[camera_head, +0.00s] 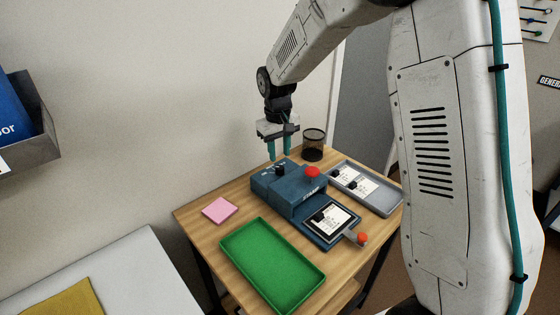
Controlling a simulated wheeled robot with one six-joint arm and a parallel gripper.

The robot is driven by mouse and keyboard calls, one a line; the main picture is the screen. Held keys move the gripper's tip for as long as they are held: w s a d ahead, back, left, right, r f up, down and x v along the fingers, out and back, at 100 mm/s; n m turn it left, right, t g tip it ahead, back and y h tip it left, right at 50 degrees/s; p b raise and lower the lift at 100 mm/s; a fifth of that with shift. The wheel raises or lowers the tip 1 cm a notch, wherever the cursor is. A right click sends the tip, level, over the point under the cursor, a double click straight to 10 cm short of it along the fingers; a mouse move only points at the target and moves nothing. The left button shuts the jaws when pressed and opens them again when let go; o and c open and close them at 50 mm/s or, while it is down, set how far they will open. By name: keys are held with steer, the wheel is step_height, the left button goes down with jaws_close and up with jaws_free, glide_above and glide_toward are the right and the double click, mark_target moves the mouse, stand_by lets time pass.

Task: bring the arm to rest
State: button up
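My gripper (279,155) hangs from my arm with its two teal fingers pointing down. A gap shows between the fingers, and I see nothing held in it. It is above the back part of a blue stamping machine (265,183), close to a dark knob (280,170) on its top. Whether the fingertips touch the machine I cannot tell. My arm comes down from the top of the picture, bent at the wrist.
The wooden table (200,230) bears a green tray (240,250), a pink pad (219,210), a black mesh cup (314,146) and a grey tray (388,206) with cards. The machine has a red button (312,172) and a red-knobbed lever (362,238). A wall bin (40,150) is at left.

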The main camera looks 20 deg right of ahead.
steer(key=shift+r, duration=1.15)
steer(key=shift+g, duration=0.7)
steer(key=s, duration=0.5)
steer(key=shift+s+d+f, duration=0.15)
steer(key=shift+s+f, duration=0.05)
steer(key=shift+s, duration=0.05)
steer(key=s+d+r+t, duration=0.1)
steer(key=s+r, duration=0.3)
steer(key=s, duration=0.6)
steer(key=s+d+r+m+t, duration=0.1)
steer(key=s+r, duration=0.3)
steer(key=s, duration=0.7)
steer(key=s+d+r+m, duration=0.1)
steer(key=s+r, duration=0.3)
steer(key=s, duration=0.6)
steer(key=shift+s+r+t, duration=0.2)
steer(key=shift+r+t, duration=0.2)
